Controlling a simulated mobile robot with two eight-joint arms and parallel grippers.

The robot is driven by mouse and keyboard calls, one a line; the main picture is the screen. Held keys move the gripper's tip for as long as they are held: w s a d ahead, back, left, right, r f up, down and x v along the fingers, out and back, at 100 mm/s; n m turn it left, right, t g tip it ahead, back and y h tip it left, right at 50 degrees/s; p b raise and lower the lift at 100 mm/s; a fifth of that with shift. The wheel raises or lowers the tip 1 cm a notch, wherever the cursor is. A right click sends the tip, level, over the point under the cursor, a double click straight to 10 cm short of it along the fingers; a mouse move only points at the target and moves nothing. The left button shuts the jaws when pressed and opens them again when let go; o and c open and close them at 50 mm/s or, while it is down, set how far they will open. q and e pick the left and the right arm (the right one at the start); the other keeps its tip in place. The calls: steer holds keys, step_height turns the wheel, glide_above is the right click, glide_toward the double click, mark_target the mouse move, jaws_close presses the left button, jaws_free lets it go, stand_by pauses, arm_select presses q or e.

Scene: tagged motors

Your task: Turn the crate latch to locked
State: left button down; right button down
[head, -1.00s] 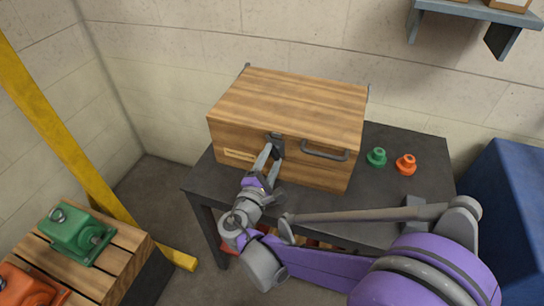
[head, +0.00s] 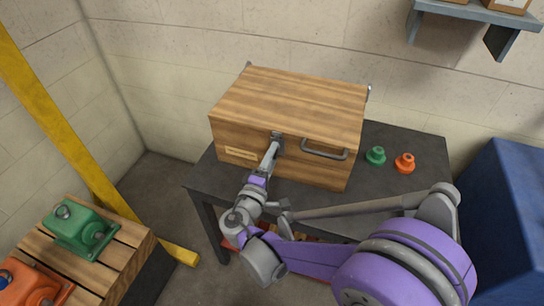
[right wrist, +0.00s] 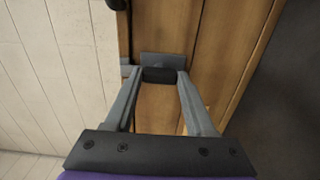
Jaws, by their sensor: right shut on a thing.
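The wooden crate (head: 290,100) stands shut on the dark table, with its front toward me. The dark crate latch (head: 278,136) is at the top middle of its front face, partly hidden by my gripper. My right gripper (head: 273,152) reaches the latch from the front. In the right wrist view its two fingers (right wrist: 161,80) close on the sides of the dark latch (right wrist: 160,74). Whether the latch is locked cannot be told. My left gripper is not in view.
A grey handle (head: 325,153) sits right of the latch. A green knob (head: 376,155) and an orange knob (head: 405,163) stand on the table (head: 425,150) at right. Green motor (head: 78,230) and orange motor (head: 30,287) rest on a pallet at left. A blue cabinet (head: 510,210) stands right.

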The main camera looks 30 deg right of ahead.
stand_by(0.3)
steer(key=shift+c, duration=1.2)
jaws_free()
steer(key=shift+s+a, duration=0.1)
steer(key=v, duration=1)
steer(key=shift+s+a+p, duration=0.2)
steer(key=shift+s+p, duration=0.05)
steer(key=shift+p, duration=0.05)
